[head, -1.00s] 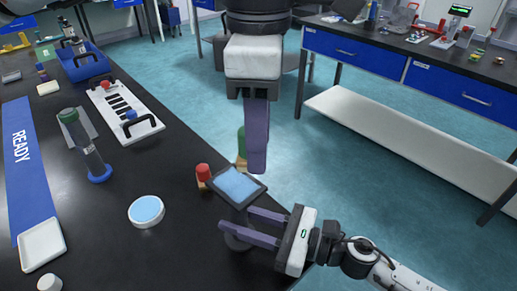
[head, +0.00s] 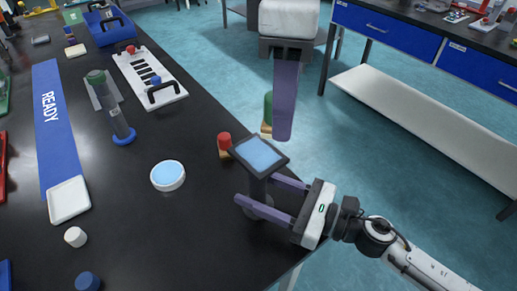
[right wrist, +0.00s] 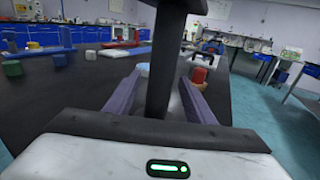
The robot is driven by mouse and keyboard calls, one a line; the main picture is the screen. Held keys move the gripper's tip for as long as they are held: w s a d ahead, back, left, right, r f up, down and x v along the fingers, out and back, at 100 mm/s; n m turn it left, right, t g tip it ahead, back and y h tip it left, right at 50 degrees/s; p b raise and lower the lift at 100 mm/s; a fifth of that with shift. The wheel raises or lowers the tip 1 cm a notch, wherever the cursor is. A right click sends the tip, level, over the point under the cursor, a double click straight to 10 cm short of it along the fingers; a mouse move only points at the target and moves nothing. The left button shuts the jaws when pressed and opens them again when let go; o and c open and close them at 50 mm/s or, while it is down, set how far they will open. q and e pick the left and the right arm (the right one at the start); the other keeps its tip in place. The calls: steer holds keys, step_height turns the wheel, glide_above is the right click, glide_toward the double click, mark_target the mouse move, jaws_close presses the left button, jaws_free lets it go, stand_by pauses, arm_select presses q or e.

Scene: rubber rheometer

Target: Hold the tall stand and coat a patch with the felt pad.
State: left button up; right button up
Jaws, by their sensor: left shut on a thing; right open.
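The tall stand has a dark post and a tilted square head with a light blue patch (head: 259,153). It stands near the table's right edge, and its dark post (right wrist: 162,75) rises upright in the right wrist view. My right gripper (head: 257,190) has its purple fingers apart, one on each side of the post. My left gripper (head: 282,136) points down behind the stand's head. It is shut on a green handle (head: 267,106) with a cream felt pad (head: 265,131), mostly hidden by the fingers. The pad is apart from the patch, beyond the table edge.
A red-topped piece (head: 224,141) stands close behind the stand's head. A round white dish with blue inside (head: 168,175) lies to its left.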

steer(key=v, duration=1.2)
